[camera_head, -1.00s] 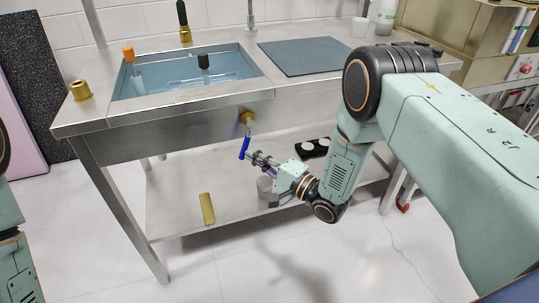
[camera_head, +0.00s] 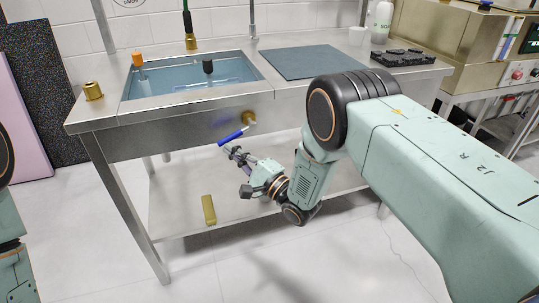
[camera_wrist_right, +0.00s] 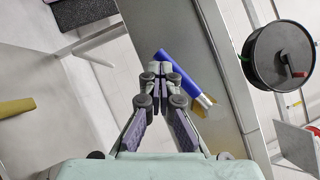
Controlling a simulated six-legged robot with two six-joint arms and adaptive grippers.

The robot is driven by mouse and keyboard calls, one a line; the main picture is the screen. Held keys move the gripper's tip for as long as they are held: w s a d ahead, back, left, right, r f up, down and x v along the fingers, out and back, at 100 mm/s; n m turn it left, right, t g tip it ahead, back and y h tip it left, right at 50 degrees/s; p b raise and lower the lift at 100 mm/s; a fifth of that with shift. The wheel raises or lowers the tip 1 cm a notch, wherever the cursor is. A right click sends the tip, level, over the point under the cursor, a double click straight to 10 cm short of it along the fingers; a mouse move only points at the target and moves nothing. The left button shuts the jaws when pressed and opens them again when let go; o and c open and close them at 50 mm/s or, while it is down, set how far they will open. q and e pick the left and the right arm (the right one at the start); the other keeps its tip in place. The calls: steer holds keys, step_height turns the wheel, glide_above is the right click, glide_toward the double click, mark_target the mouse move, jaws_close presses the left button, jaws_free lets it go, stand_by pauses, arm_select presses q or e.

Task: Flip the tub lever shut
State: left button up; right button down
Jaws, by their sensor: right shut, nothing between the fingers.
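The tub lever is a blue handle (camera_head: 231,136) on a brass fitting (camera_head: 249,118) at the front of the steel sink unit, below the tub (camera_head: 240,68). The handle points left and slightly down from the fitting. My right gripper (camera_head: 230,150) is shut and empty, its tips just below the handle. In the right wrist view the shut fingertips (camera_wrist_right: 161,70) are beside the free end of the blue handle (camera_wrist_right: 178,72); I cannot tell whether they touch. Only part of my left arm shows at the left edge; its gripper is out of view.
A gold block (camera_head: 208,209) lies on the lower shelf (camera_head: 175,190). A brass cup (camera_head: 93,91), a dark mat (camera_head: 313,62) and a black tray (camera_head: 403,57) are on the counter. A black reel (camera_wrist_right: 280,55) shows in the wrist view. Open floor lies in front.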

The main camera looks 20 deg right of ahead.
steer(key=shift+w+a+r+p, duration=0.15)
steer(key=shift+a+r+p, duration=0.25)
steer(key=shift+r+p, duration=0.35)
arm_select(q)
step_height(320, 180, up, 2)
steer(key=shift+s, duration=0.1)
arm_select(e)
steer(key=shift+a+r, duration=0.2)
steer(key=shift+r, duration=0.1)
steer(key=shift+f, duration=0.1)
arm_select(q)
steer(key=shift+d+f, duration=0.1)
steer(key=shift+d, duration=0.35)
arm_select(e)
steer(key=s+d+f, duration=0.1)
steer(key=s+f, duration=0.8)
steer(key=shift+s+f, duration=0.15)
steer(key=shift+f, duration=0.05)
